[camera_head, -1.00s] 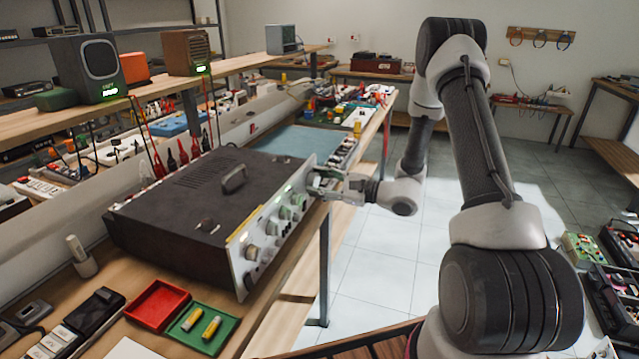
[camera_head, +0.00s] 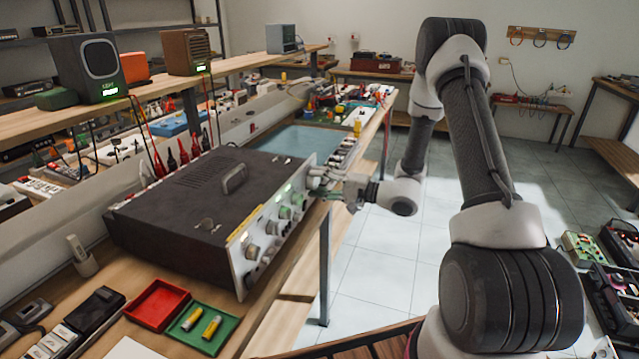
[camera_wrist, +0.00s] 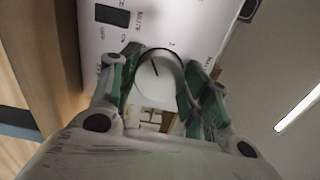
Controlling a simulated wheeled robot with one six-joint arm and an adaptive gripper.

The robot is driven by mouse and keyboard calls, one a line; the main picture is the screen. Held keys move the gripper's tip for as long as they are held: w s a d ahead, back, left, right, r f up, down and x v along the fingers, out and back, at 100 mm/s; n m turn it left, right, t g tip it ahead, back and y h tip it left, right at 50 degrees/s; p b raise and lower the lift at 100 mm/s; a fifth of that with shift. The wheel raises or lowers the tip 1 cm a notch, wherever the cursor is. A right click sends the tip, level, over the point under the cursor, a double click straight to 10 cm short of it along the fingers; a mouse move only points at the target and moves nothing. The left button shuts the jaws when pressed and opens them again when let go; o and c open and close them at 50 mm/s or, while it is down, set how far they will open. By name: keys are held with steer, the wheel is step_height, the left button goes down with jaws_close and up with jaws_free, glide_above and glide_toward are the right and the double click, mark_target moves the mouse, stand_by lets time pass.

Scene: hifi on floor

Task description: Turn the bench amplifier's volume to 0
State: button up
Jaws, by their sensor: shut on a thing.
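The bench amplifier (camera_head: 180,205) is a dark box with a silver front panel (camera_head: 243,282) facing right, standing on the wooden bench. Several knobs sit along the panel. My gripper (camera_head: 318,181) is at the panel's far end. In the wrist view, my gripper (camera_wrist: 158,88) has its green-padded fingers on either side of a round pale knob (camera_wrist: 153,72) and is shut on it. A dark pointer line on the knob tilts slightly left of the panel mark above it.
A red tray (camera_head: 157,303) and a green tray (camera_head: 222,335) with two yellow cylinders lie in front of the amplifier. A blue mat (camera_head: 300,141) lies beyond it. Two speaker-like boxes stand on the shelf above. Open floor lies right of the bench.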

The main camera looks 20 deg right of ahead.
steer(key=shift+f+n, duration=0.1)
steer(key=shift+n, duration=1.2)
steer(key=o, duration=1)
steer(key=shift+d, duration=0.1)
steer(key=v, duration=1.2)
